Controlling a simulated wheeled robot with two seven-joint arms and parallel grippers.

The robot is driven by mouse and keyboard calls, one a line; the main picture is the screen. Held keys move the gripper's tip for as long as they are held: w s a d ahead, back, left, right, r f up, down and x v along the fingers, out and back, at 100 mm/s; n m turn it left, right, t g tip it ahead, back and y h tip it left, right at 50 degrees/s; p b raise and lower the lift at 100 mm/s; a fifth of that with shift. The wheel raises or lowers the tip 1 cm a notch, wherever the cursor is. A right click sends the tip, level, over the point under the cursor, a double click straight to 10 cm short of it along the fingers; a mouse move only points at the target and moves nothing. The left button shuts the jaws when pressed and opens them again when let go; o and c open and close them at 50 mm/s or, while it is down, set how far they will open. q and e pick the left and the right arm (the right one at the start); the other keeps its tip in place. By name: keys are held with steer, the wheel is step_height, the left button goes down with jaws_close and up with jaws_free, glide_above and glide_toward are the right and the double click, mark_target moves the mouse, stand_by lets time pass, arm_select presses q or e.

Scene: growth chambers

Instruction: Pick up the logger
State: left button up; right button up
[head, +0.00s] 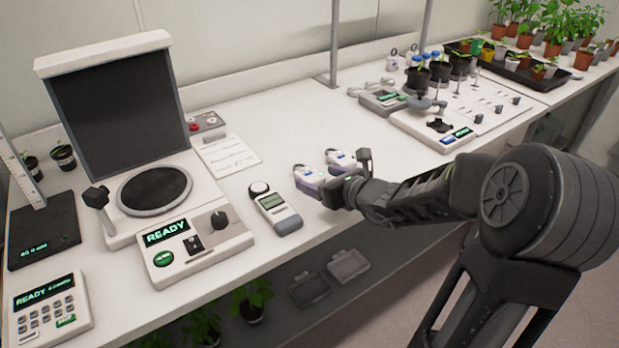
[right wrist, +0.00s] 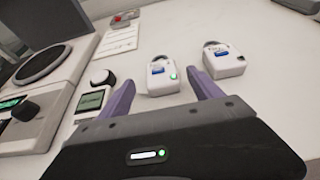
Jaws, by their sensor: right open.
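Two small white loggers with grey loops on top lie on the bench. In the right wrist view the nearer logger (right wrist: 160,82), with a blue label and a green light, is between and just ahead of my purple right fingertips (right wrist: 161,84). The other logger (right wrist: 223,62) lies to the right, beyond the right finger. In the head view the loggers (head: 306,174) (head: 341,158) sit just beyond my right gripper (head: 340,177), which partly covers them. It is open and holds nothing. My left gripper is in neither view.
A handheld meter (head: 273,207) with a dial lies left of the loggers. A larger instrument (head: 200,240) reading READY stands further left. A paper sheet (head: 229,156) lies behind. Bench between loggers and panel is mostly clear.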

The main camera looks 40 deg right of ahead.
mark_target(311, 174)
steer(key=shift+x, duration=2.6)
steer(key=shift+d, duration=0.15)
steer(key=c, duration=1.5)
steer(key=shift+r, duration=0.1)
step_height(311, 174, up, 10)
steer(key=p, duration=0.3)
